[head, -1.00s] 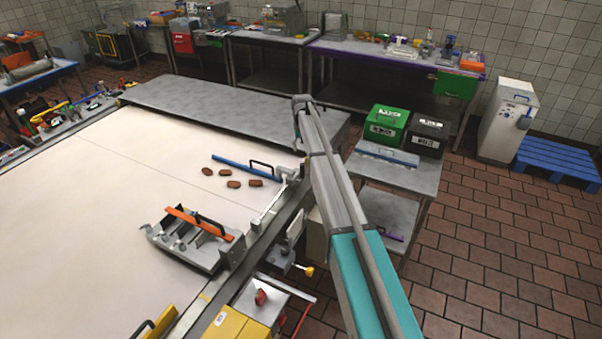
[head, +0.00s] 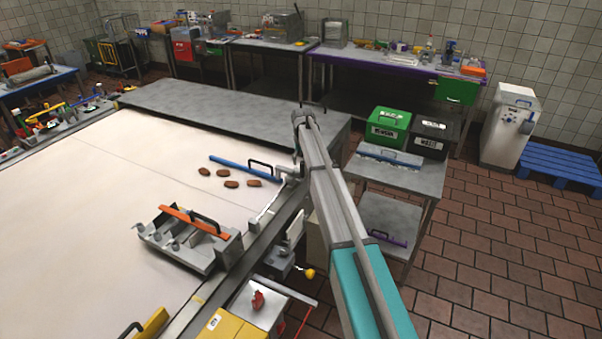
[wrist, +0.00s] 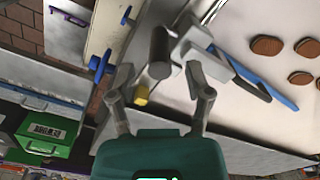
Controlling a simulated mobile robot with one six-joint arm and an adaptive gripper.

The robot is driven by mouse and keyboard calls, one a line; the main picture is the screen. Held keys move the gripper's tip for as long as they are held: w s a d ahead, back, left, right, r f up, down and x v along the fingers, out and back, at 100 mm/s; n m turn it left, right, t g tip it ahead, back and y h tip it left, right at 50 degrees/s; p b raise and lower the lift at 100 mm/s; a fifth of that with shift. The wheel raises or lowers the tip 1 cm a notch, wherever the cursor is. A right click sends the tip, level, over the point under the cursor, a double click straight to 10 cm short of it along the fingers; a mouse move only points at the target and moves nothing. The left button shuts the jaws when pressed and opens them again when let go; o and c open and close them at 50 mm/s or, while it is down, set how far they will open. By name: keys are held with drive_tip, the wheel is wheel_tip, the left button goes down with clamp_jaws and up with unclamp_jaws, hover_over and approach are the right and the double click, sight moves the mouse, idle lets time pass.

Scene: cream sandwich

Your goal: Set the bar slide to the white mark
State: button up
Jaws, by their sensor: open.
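The blue bar (head: 238,166) with a black handle lies over the white table top at its right edge. My gripper (wrist: 160,95) is open. Its two fingers stand either side of the line of the knob, which shows just beyond their tips; I cannot tell whether they touch it. A small yellow piece (wrist: 141,95) shows between the fingers. In the head view my arm hides most of the gripper. I cannot clearly pick out the white mark.
Several brown pieces (head: 231,184) lie near the bar. A grey fixture with an orange bar (head: 190,220) stands on the table's near side. A side table (head: 400,180) with green (head: 387,128) and black bins is right of my arm.

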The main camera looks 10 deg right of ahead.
sight(302, 167)
drive_tip(key=shift+f+b, duration=1.4)
drive_tip(key=shift+f, duration=0.35)
